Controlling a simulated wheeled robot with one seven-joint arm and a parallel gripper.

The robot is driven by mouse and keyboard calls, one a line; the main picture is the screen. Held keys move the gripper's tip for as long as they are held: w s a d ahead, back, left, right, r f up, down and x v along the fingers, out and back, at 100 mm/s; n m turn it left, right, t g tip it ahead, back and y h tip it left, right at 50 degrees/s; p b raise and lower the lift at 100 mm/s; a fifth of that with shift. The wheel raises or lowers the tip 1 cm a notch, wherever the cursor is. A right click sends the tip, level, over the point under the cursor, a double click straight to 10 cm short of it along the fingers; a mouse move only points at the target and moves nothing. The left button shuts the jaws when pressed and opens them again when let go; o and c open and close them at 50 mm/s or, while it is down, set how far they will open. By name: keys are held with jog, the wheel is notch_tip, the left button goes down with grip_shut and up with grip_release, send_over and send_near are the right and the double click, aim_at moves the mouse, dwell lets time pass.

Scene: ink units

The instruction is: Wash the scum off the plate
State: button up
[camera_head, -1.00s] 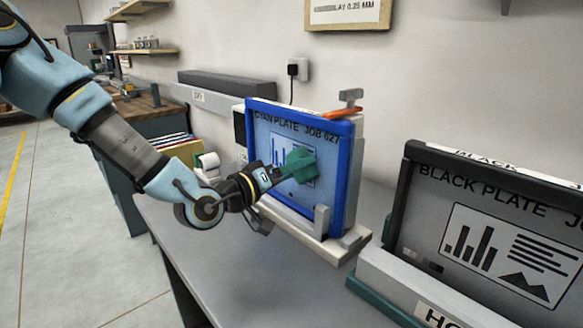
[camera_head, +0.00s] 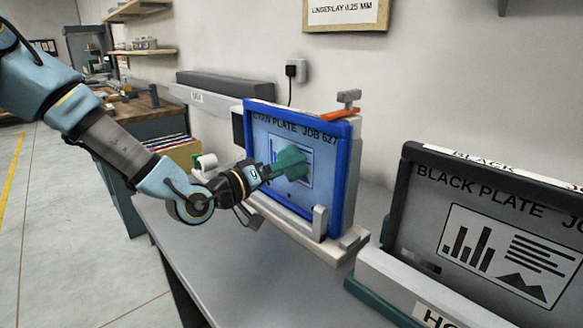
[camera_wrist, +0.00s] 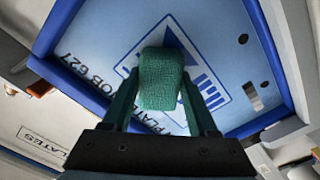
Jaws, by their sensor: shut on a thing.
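The cyan plate (camera_head: 310,195), marked JOB 627, stands upright in a blue frame (camera_head: 341,185) on a light stand. My gripper (camera_head: 268,172) is in front of it, shut on a green pad (camera_head: 291,163). In the wrist view, the pad (camera_wrist: 160,80) sits between the green fingers of my gripper (camera_wrist: 158,92), over the plate's printed chart (camera_wrist: 205,85). The pad hides part of the chart. I cannot tell whether it touches the plate. Small dark spots and a grey patch show on the plate (camera_wrist: 228,58); I cannot tell scum from markings.
A black-framed black plate (camera_head: 480,215) stands at the right in a holder marked HO. Grey bench top (camera_head: 225,250) is clear in front. An orange lever (camera_head: 338,115) tops the cyan plate's stand. A white roll (camera_head: 205,162) lies behind my gripper.

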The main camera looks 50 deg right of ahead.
jog(key=shift+w+d+r+p, duration=0.1)
jog(key=shift+w+d+p, duration=0.05)
jog(key=shift+w, duration=1.25)
jog(key=shift+w+d+p, duration=0.15)
jog(key=shift+w, duration=1.2)
jog(key=shift+a, duration=0.1)
jog(key=shift+w+a+p, duration=0.15)
jog(key=shift+a+p, duration=0.45)
jog(key=shift+a, duration=2.25)
jog(key=shift+a, duration=0.15)
jog(key=shift+a+p, duration=0.3)
jog(key=shift+a, duration=1.05)
jog(key=shift+w, duration=0.1)
